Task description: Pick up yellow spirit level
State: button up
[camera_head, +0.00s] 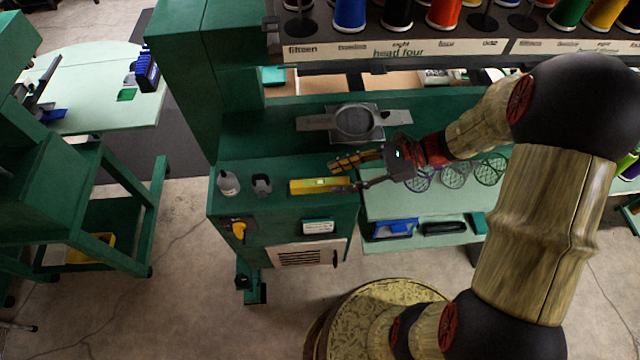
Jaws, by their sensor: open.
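The yellow spirit level (318,186) lies flat on the green machine top (280,204), near its front edge. My gripper (346,176) reaches in from the right, with its fingers apart at the right end of the level. One finger appears beside the level's right end and the other shows behind it. Whether the fingers touch the level cannot be told. The level is not held and most of its length is visible.
A small white bottle (228,183) and a dark holder (262,184) stand left of the level. A grey round fixture (354,122) sits behind. Wire baskets (455,174) stand on the pale shelf to the right. Thread spools (444,14) line the rack above.

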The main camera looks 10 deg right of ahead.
aim_at(322, 182)
jog(key=x, duration=0.4)
jog(key=shift+w+a+f+b, duration=0.1)
jog(key=shift+a+b, duration=0.1)
jog(key=shift+b, duration=0.15)
jog(key=shift+c, duration=0.5)
grip_shut()
